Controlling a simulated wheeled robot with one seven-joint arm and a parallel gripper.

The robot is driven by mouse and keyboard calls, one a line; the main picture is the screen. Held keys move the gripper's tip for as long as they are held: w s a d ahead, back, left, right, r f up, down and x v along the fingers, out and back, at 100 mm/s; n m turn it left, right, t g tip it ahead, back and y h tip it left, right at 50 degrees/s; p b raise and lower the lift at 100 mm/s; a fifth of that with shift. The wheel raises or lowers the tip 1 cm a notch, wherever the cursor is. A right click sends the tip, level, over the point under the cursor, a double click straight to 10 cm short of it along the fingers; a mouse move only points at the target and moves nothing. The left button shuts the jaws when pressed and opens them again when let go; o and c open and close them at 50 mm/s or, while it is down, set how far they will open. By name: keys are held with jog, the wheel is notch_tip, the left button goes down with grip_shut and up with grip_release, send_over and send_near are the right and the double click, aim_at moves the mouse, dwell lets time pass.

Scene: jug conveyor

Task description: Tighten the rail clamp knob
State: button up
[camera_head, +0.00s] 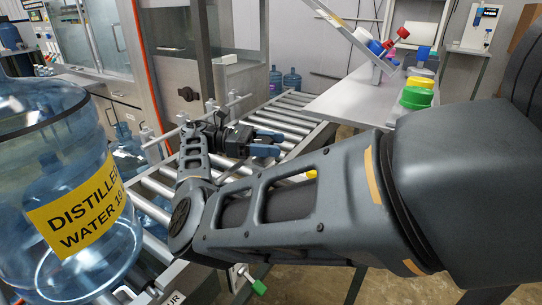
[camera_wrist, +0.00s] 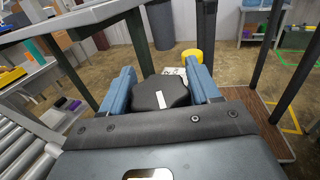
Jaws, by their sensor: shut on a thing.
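In the wrist view the rail clamp knob (camera_wrist: 160,98) is dark, with a lobed outline and a white stripe on its top. It sits between the two blue fingers of my gripper (camera_wrist: 162,88), which is shut on it. One finger is on each side, left and right. In the head view my gripper (camera_head: 266,143) is over the roller conveyor (camera_head: 284,115), with its blue fingers pointing right. The knob cannot be made out in that view. The clamp under the knob is hidden in the wrist view.
A large blue jug (camera_head: 75,245) labelled distilled water stands close at left. A grey table (camera_head: 335,100) with coloured caps is at right. A machine with glass doors (camera_head: 95,35) stands behind the conveyor. In the wrist view a yellow object (camera_wrist: 192,56) shows beyond the fingers.

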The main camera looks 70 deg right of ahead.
jog(key=y+b, duration=0.1)
jog(key=m+y+b, duration=0.1)
jog(key=b, duration=0.1)
jog(key=shift+a+f, duration=0.15)
jog(key=shift+f, duration=0.2)
jog(key=shift+m+y+b, duration=0.3)
jog(key=shift+b, duration=0.4)
jog(key=shift+r+m+y+b, duration=0.3)
jog(key=shift+y+b, duration=0.2)
jog(key=shift+b, duration=0.4)
jog(key=o, duration=1)
jog(key=shift+c, duration=0.2)
jog(key=shift+r, duration=0.1)
